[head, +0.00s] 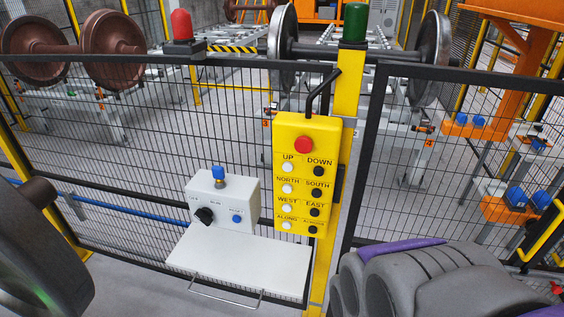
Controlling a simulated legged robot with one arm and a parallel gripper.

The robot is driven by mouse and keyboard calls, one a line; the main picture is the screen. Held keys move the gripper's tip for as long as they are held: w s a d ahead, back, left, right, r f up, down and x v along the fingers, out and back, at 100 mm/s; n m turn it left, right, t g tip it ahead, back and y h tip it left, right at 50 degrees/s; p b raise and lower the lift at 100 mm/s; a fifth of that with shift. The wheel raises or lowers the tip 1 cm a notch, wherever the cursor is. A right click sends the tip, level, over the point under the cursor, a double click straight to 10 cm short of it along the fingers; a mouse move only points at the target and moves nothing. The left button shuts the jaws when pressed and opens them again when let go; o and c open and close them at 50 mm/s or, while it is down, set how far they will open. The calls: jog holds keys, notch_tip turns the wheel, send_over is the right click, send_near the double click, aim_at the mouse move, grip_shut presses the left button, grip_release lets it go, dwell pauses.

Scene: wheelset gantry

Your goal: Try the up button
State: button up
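A yellow control box (308,175) hangs on a yellow post in the middle of the head view. A red button (304,145) is at its top. The white up button (288,168) sits below it on the left, under the label UP. The black down button (319,171) is to its right. More white and black buttons labelled NORTH, SOUTH, WEST and EAST follow below, with a further pair at the bottom. Nothing covers or touches the up button. I cannot make out my gripper's fingertips in this view.
A grey box (222,200) with a black knob and blue buttons stands left of the control box, above a white shelf (240,262). Mesh fence (120,150) runs behind. Large dark and grey forms cut into both lower corners. Wheelsets stand beyond the fence.

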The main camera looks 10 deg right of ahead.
grip_shut()
dwell(1.5)
